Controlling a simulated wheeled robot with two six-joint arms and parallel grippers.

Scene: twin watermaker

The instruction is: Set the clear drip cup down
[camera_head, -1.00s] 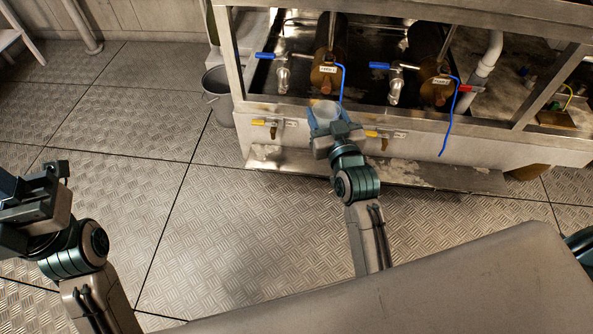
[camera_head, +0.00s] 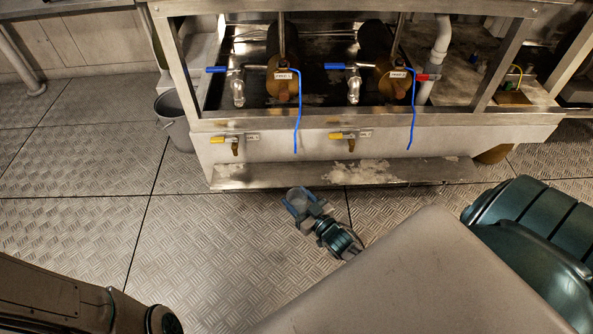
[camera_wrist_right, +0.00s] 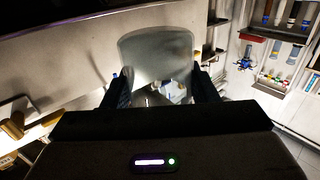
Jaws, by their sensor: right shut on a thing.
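The clear drip cup (camera_head: 299,195) is between the blue-edged fingers of my right gripper (camera_head: 297,203), which is shut on it. In the head view the gripper and cup are in front of the bench's lower ledge, with floor behind them in the picture. In the right wrist view the cup (camera_wrist_right: 157,55) shows as a cloudy, see-through shape between the two dark fingers (camera_wrist_right: 160,90). What lies directly under the cup cannot be told. My left arm shows at the lower left, but its gripper is out of the picture.
The metal bench holds two brown cylinders (camera_head: 285,75) with blue-handled valves and hanging blue tubes. Yellow-handled taps (camera_head: 232,140) sit on its front, above a stained ledge (camera_head: 340,173). A grey bucket (camera_head: 173,120) stands at its left. The floor (camera_head: 200,235) at left is clear.

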